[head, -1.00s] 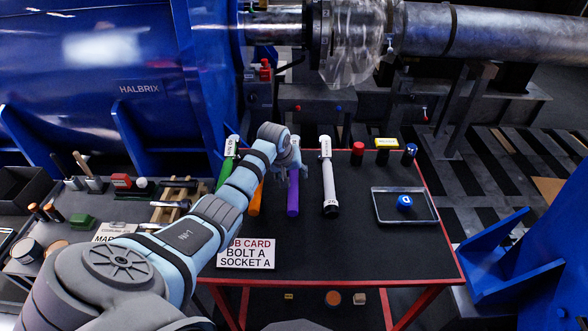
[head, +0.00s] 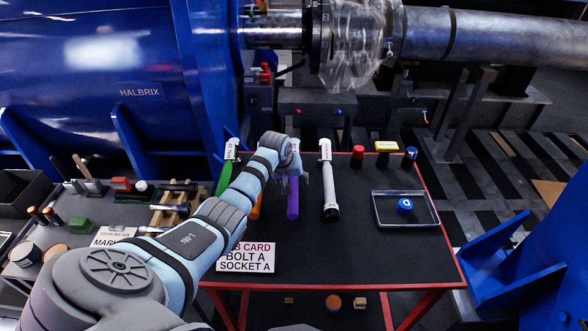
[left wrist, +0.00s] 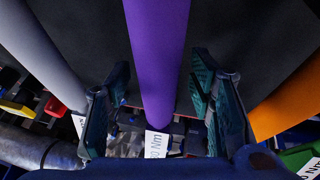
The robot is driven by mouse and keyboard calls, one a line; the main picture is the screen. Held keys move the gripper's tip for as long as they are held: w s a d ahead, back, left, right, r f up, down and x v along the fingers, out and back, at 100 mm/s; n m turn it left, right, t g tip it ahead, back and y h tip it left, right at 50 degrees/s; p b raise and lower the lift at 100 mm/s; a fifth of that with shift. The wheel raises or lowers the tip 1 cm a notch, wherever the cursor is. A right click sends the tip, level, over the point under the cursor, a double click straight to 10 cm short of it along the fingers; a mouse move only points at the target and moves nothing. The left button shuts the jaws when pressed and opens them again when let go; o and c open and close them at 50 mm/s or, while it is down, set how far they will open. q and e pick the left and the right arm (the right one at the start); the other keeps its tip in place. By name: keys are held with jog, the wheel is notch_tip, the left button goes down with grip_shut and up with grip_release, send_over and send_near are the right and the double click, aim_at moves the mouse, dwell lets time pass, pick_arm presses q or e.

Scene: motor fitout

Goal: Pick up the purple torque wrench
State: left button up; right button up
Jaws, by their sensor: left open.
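The purple torque wrench (head: 293,200) lies on the dark table, its upper part hidden behind my left gripper (head: 300,168) in the head view. In the left wrist view the purple wrench (left wrist: 158,50) runs down the middle, with a white label at its lower end. The two fingers of my left gripper (left wrist: 160,85) stand open on either side of it, with a visible gap at each side. My right gripper is not in view.
An orange wrench (head: 255,208) and a green wrench (head: 225,175) lie to the left. A white wrench (head: 329,180) lies close on the right. A job card (head: 246,257) stands at the front. A tray (head: 405,222) holds a blue piece. The table's front right is clear.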

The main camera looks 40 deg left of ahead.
pick_arm(q)
grip_shut()
jog(key=shift+w+r, duration=0.1)
jog(key=shift+r, duration=0.05)
notch_tip(320, 180, up, 20)
jog(key=p, duration=0.2)
jog(key=shift+r, duration=0.15)
jog(key=c, duration=0.9)
grip_release()
grip_shut()
